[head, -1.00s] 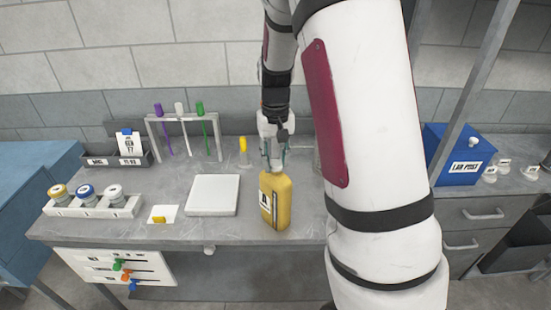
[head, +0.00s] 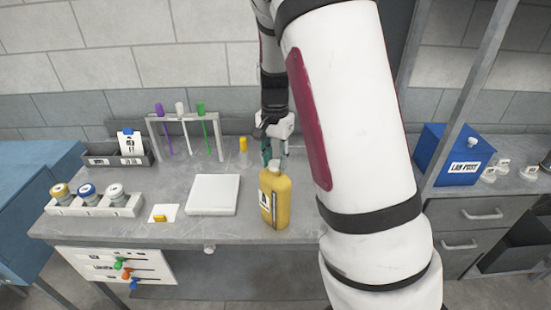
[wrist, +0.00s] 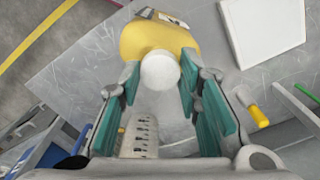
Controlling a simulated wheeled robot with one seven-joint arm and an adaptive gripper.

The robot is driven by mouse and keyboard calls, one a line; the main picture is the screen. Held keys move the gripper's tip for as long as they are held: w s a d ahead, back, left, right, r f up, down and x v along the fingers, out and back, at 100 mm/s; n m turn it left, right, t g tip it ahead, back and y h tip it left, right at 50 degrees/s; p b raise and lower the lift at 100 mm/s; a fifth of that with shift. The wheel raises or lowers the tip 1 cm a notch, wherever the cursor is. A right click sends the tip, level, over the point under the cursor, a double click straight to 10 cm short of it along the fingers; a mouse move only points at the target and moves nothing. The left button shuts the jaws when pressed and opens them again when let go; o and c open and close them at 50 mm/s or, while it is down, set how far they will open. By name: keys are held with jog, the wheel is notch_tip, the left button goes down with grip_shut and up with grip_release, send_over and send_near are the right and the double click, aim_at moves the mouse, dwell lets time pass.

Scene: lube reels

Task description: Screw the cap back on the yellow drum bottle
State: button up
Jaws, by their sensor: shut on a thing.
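The yellow drum bottle (head: 276,203) stands upright on the grey bench, with a dark-lettered label on its left face. It also shows at the top of the wrist view (wrist: 150,36). The round white cap (wrist: 160,70) sits over the bottle's neck, between the tips of my teal-padded fingers. My gripper (head: 272,158) points down above the bottle and is shut on the cap; it also shows in the wrist view (wrist: 159,82). The cap hides the neck and thread, so I cannot tell how tightly it is seated.
A white square plate (head: 213,195) lies left of the bottle. A small yellow-topped vial (head: 243,151) stands behind it. A rack (head: 186,118) with coloured-handled tools is at the back. A tray of jars (head: 92,202) is at the left. A blue box (head: 455,155) is at the right.

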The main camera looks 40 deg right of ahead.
jog(key=shift+m, duration=0.9)
jog(key=m, duration=0.3)
jog(key=shift+m, duration=0.3)
jog(key=shift+f+m, duration=0.1)
jog(key=shift+m, duration=0.7)
jog(key=shift+m+p, duration=0.35)
jog(key=shift+m, duration=0.75)
jog(key=m, duration=0.3)
